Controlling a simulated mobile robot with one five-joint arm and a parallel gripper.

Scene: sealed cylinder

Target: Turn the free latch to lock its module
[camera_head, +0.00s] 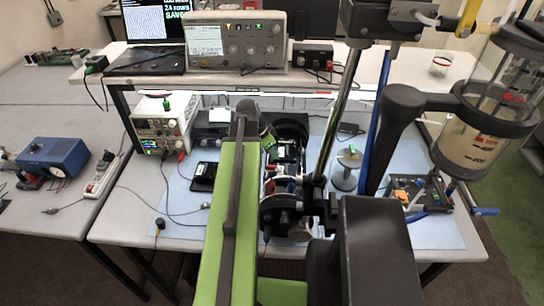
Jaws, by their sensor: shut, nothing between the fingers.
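My green and black arm (232,205) rises from the bottom middle and reaches over the workbench. Its far end stops at a dark joint (245,118). I cannot make out my gripper's fingers; they seem hidden behind the arm. Beyond the arm, to its right, a dark assembly (284,150) with green, black and red parts stands on the bench's blue mat. It is partly covered by the arm and by dark hardware in front. I cannot pick out the free latch or its module there.
A clear cylinder (468,150) with pale contents hangs at the upper right in a black holder. A white power supply (161,123) stands left on the bench (130,232). An instrument (235,42) sits on the shelf. A spool (344,174) and a cluttered tray (420,194) stand right.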

